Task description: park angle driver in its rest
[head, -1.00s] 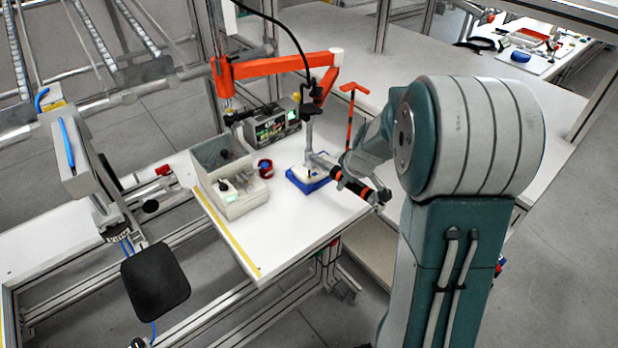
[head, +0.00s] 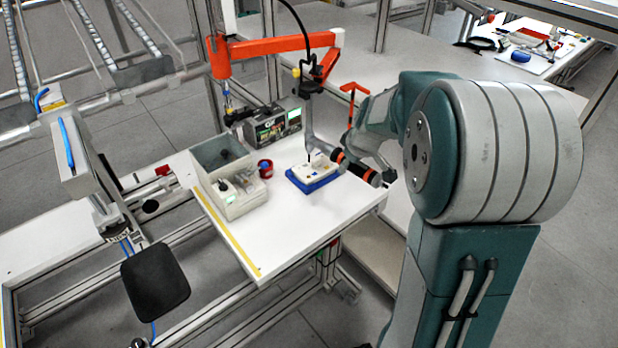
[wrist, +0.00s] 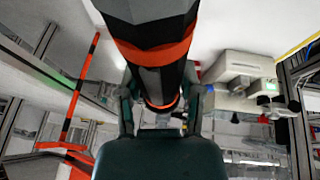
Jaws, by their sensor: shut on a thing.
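The angle driver (head: 355,167) is a black, orange-banded tool with a grey angled neck (head: 309,128). My gripper (wrist: 160,106) is shut around its dark body, which fills the top middle of the wrist view (wrist: 152,45). In the head view the driver lies nearly level, neck to the left, above the right side of the white workbench. A thin dark bit points down from the neck over a white part in a blue tray (head: 318,183); whether it touches is unclear. A red-orange T-topped post (head: 352,97) stands behind the driver; I cannot tell if it is the rest.
An orange balancer arm (head: 280,45) reaches over the bench with a black cable. The bench front (head: 300,228) is clear.

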